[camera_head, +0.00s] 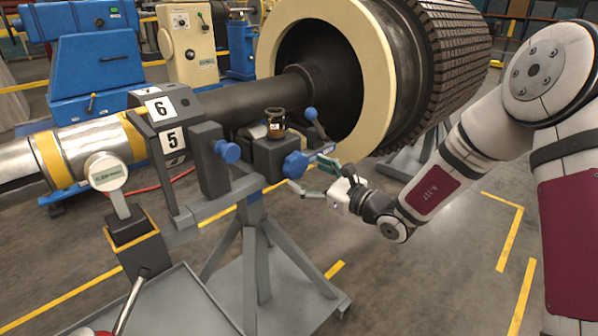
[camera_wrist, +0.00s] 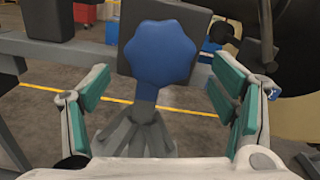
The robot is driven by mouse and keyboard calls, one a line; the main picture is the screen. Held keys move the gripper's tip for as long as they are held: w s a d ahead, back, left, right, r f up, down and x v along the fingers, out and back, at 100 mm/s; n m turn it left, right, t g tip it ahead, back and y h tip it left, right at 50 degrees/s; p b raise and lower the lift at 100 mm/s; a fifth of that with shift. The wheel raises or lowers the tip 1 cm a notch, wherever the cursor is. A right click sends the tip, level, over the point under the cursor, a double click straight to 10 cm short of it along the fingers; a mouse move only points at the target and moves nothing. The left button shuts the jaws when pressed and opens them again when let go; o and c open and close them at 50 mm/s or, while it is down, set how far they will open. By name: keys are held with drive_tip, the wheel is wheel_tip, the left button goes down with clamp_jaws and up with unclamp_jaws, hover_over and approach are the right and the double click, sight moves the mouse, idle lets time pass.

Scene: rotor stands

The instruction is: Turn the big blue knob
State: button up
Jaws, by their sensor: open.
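The big blue knob (camera_head: 295,165) is a lobed star-shaped knob on the front of a dark block on the grey stand. In the wrist view the big blue knob (camera_wrist: 160,52) faces me, upper middle, between and beyond my fingers. My gripper (camera_head: 312,177) is open just to the right of the knob in the head view. In the wrist view the green-padded fingers of my gripper (camera_wrist: 160,85) are spread wide on both sides with nothing between the pads. I see no contact with the knob.
A smaller blue knob (camera_head: 228,151) sits to the left on another dark block, and a blue-ended lever (camera_head: 312,115) rises behind. A small brown jar (camera_head: 275,122) stands on top. The large rotor (camera_head: 240,100) lies behind. Floor is clear below right.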

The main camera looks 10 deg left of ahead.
sight(300, 170)
drive_tip(key=shift+x, duration=2)
drive_tip(key=shift+c, duration=0.3)
drive_tip(key=c, duration=1.1)
